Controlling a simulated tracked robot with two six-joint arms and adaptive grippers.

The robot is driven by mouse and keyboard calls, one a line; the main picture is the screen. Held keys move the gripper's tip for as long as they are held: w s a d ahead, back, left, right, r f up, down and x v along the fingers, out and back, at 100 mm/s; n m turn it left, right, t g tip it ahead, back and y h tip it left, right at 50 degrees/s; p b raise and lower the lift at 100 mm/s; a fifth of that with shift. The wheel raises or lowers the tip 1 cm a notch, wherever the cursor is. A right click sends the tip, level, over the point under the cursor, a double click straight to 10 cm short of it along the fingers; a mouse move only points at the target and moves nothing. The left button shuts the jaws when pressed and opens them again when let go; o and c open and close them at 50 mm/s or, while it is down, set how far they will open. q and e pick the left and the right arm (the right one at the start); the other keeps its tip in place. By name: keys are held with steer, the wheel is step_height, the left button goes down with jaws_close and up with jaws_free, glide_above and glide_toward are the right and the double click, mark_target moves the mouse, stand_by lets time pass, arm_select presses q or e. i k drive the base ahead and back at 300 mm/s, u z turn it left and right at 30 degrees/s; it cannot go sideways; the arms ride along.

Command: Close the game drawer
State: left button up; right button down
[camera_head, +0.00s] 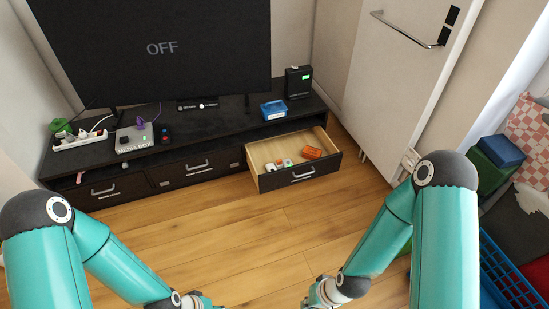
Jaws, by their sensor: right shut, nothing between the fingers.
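The game drawer (301,174) is the right-hand drawer of the low black TV cabinet (215,131). It is pulled out and shows its light wooden inside.
Two other drawers (194,167) on the left are shut. A TV, a blue box (273,109), a black device (298,82), a media box and a power strip stand on the cabinet. A white door is at right, a blue crate (503,281) at lower right. The wooden floor between is clear.

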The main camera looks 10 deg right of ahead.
mark_target(292, 145)
steer(key=u, duration=0.25)
steer(key=i, duration=1.15)
